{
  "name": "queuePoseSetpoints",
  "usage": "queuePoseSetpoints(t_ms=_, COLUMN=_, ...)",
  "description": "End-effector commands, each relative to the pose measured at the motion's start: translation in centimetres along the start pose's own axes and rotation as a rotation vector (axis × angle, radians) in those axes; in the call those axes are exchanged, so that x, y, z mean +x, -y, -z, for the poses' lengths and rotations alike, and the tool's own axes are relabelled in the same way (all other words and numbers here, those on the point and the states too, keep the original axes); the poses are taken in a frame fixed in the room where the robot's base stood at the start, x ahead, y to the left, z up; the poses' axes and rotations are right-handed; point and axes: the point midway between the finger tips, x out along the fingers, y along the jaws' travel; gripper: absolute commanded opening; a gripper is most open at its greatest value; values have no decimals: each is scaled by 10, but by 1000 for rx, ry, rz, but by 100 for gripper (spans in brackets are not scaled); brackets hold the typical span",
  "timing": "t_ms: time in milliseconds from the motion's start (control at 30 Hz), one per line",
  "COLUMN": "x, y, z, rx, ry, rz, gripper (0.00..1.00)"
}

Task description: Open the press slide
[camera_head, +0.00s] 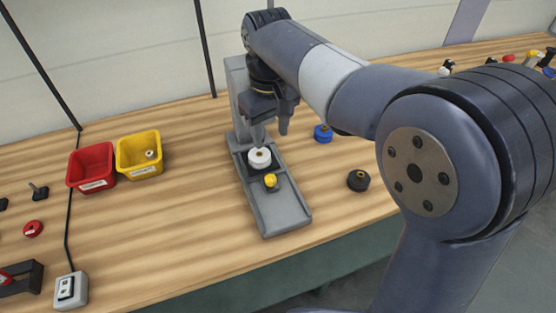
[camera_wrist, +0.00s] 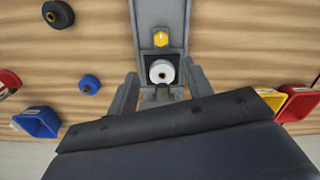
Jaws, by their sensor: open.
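The grey press (camera_head: 285,215) stands on the wooden bench, with its upright column (camera_head: 237,95) at the back. Its dark slide (camera_head: 281,188) carries a yellow knob (camera_head: 270,181) at the front. A white spool (camera_head: 259,157) with a brass-coloured centre sits behind the knob. My gripper (camera_head: 271,132) is open and points down above the press, near the column. In the wrist view my gripper's fingers (camera_wrist: 160,72) show on either side of the white spool (camera_wrist: 162,72). The yellow knob (camera_wrist: 160,39) lies beyond the fingertips. I cannot tell whether the fingers touch anything.
A blue spool (camera_head: 323,133) and a black spool (camera_head: 358,181) stand right of the press. A red bin (camera_head: 91,166) and a yellow bin (camera_head: 139,153) are left. A switch box (camera_head: 70,290) is at front left.

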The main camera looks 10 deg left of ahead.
Motion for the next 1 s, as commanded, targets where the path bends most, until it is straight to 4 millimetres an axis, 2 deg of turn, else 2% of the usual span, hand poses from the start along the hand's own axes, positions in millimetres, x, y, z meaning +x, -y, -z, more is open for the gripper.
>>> queuePoseSetpoints(t_ms=233, x=19, y=3, z=4, rx=-13, ry=8, rz=3, gripper=48)
queuePoseSetpoints(t_ms=700, x=117, y=3, z=3, rx=-11, ry=9, rz=3, gripper=48)
queuePoseSetpoints(t_ms=900, x=146, y=3, z=4, rx=-11, ry=7, rz=3, gripper=48)
queuePoseSetpoints(t_ms=1000, x=153, y=3, z=4, rx=-11, ry=5, rz=2, gripper=48)
